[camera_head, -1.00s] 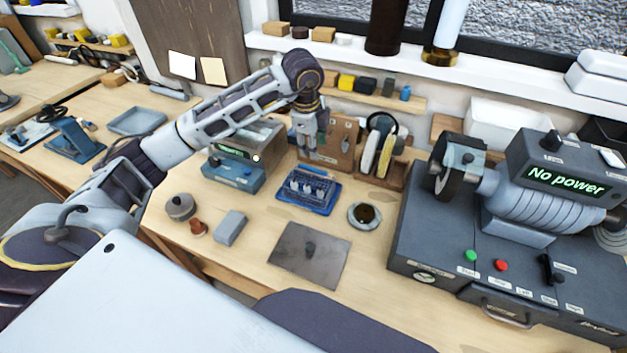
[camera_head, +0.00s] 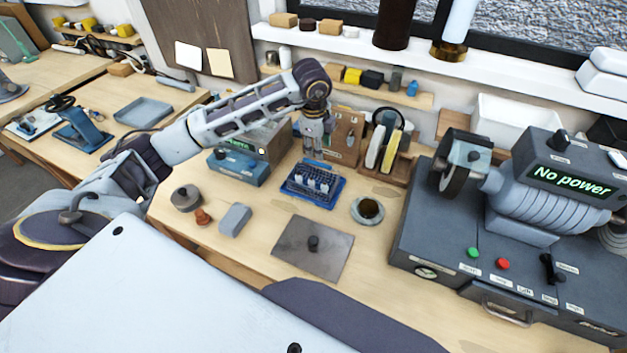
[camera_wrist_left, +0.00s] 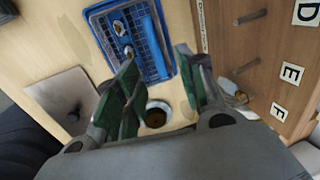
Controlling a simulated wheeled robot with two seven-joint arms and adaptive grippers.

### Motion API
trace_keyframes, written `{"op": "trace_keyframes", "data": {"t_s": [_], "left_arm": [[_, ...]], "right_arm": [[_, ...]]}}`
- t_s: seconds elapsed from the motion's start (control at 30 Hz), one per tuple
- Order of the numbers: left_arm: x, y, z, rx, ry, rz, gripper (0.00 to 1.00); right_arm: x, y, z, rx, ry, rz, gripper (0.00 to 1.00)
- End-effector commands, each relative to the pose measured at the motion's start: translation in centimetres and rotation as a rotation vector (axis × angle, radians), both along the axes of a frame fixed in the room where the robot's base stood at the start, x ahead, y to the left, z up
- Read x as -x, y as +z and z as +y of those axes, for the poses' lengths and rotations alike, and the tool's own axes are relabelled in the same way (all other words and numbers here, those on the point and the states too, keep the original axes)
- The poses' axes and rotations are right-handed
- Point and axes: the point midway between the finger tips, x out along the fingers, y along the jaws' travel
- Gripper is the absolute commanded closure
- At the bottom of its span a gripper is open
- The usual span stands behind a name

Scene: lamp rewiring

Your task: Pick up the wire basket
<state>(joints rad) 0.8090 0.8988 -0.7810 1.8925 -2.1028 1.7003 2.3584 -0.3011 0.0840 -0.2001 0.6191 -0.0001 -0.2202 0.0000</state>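The wire basket (camera_head: 298,196) is blue and shallow, with several small parts in it. It sits on the workbench in the head view, in front of the wooden letter board. It also shows in the left wrist view (camera_wrist_left: 158,42), with a solid blue bar along one side. My left gripper (camera_head: 316,153) hangs over the back of the basket, fingers pointing down. In the left wrist view its green-padded fingers (camera_wrist_left: 154,78) are apart with nothing between them. They appear above the basket, and I cannot tell whether they touch it. My right gripper is not in view.
A round dish (camera_head: 368,210) stands right of the basket and a dark metal plate (camera_head: 300,262) lies in front. A grey block (camera_head: 235,219) is front left. A blue-grey device (camera_head: 240,168) stands left, a brush rack (camera_head: 385,165) behind right. A large machine (camera_head: 440,235) fills the right.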

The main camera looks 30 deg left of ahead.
Motion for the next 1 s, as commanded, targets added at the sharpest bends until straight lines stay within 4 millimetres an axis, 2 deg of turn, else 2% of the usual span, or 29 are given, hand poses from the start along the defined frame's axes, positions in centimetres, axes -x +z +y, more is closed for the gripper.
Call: {"op": "trace_keyframes", "data": {"t_s": [0.2,0.33,0.83,1.0], "left_arm": [[-0.5,-2.7,0.0,0.0,0.0,0.003,0.61],[-0.7,-3.7,0.1,0.0,0.0,0.001,0.61],[-0.8,-4.4,0.1,0.0,-0.001,0.0,0.61],[-0.8,-5.3,0.2,-0.001,0.0,0.003,0.61]], "right_arm": [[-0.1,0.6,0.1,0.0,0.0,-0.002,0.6],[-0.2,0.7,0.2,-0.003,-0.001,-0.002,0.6],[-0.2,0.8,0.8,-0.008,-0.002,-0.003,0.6],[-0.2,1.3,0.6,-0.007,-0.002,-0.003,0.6]]}}
